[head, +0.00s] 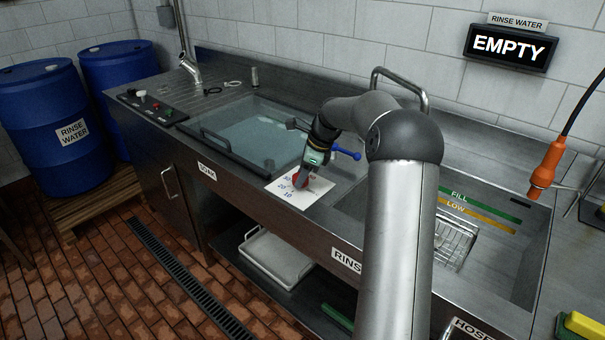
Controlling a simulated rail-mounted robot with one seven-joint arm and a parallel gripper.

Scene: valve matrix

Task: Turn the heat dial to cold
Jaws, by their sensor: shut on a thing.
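The heat dial (298,181) is a small red knob on a white plate (288,193) on the counter between the soak basin and the rinse basin. Numbers such as 30, 20 and 10 are printed around it, and part of the scale is hidden by my gripper. My gripper (303,174) points down onto the dial from above and is shut on it. The dial's exact pointer direction is too small to read.
A blue-handled lever (346,153) stands just right of my gripper, with a dark-ended lever (294,124) behind. The soak basin (240,135) holds water. The rinse basin (505,232) has a wire rack (456,243). A sign (510,47) reads EMPTY.

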